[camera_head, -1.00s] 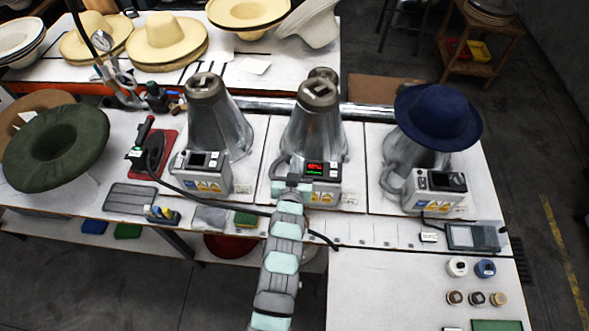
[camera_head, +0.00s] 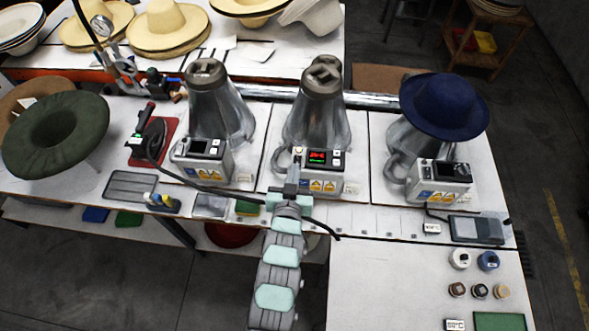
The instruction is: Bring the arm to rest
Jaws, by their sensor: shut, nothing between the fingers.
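My arm reaches up from the bottom middle of the picture. My gripper (camera_head: 294,164) is at its far end, at the left front of the middle press's control box (camera_head: 322,166). The fingers are small here and look shut with nothing in them. I cannot tell whether they touch the box. The box display is lit red and green. The middle metal hat press (camera_head: 317,115) stands bare behind the gripper. The left press (camera_head: 215,105) is also bare. A dark blue hat (camera_head: 443,103) sits on the right press.
A green hat (camera_head: 55,135) stands at the left, with an iron on a red mat (camera_head: 168,140) beside it. Cables cross the bench front near my wrist. A white side table (camera_head: 390,285) at the lower right holds small pots. Straw hats (camera_head: 168,32) are on the back table.

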